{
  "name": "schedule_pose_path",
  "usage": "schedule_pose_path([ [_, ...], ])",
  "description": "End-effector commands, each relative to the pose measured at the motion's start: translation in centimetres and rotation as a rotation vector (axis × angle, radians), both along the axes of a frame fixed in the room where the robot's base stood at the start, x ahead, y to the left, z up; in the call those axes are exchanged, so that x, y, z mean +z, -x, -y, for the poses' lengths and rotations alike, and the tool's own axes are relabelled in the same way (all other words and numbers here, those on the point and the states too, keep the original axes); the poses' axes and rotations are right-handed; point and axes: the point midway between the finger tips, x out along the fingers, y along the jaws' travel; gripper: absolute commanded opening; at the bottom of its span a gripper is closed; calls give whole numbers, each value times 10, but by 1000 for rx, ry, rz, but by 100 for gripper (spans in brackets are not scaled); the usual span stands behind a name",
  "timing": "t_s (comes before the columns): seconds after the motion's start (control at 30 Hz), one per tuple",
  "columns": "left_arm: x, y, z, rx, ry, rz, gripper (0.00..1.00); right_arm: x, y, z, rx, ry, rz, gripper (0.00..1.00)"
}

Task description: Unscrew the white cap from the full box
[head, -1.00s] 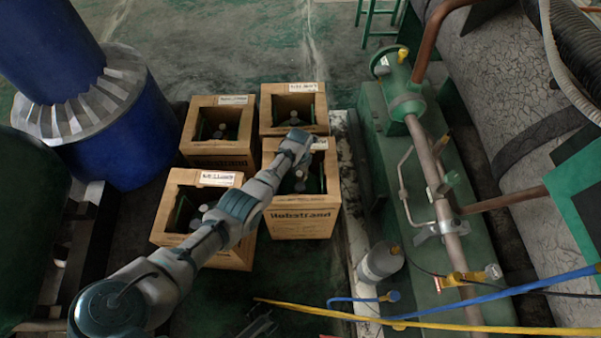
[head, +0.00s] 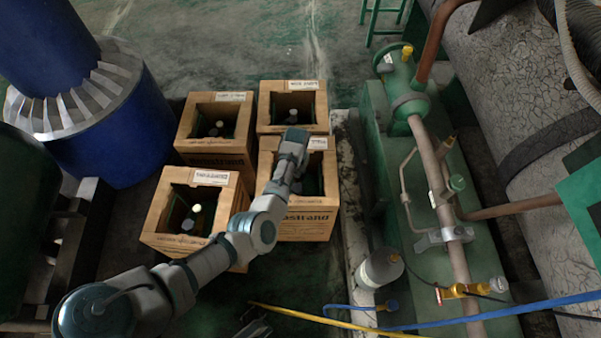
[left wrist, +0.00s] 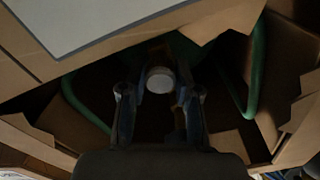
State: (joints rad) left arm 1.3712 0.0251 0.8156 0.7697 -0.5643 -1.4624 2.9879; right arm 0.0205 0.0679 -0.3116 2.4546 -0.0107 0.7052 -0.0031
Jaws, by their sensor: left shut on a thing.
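The front right wooden box (head: 306,224) stands open at the top in the head view. My left gripper (head: 297,186) reaches down into it, and my wrist hides part of the opening. In the left wrist view, my left gripper (left wrist: 158,93) has its two fingers on either side of a round whitish cap (left wrist: 160,79). It is shut on the cap. Green bars (left wrist: 258,72) and the cardboard-coloured box walls surround it in the dark interior. My right gripper is not in view.
Three similar open boxes stand close by: back left (head: 216,150), back right (head: 292,127) and front left (head: 160,241). The front left box holds a pale cap (head: 196,208). A green machine with pipes (head: 417,125) stands right; yellow and blue hoses cross the lower right.

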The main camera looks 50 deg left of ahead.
Motion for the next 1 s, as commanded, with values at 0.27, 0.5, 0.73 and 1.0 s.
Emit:
schedule_pose_path([
  [0.27,4,2,-9,14,-15,-2,0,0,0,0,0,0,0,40],
  [0.5,2,2,-7,12,-11,-4,61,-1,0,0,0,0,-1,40],
  [0.73,1,2,-4,9,-7,-5,61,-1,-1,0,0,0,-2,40],
  [1.0,42,1,-4,10,-8,-1,61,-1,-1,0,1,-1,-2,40],
])
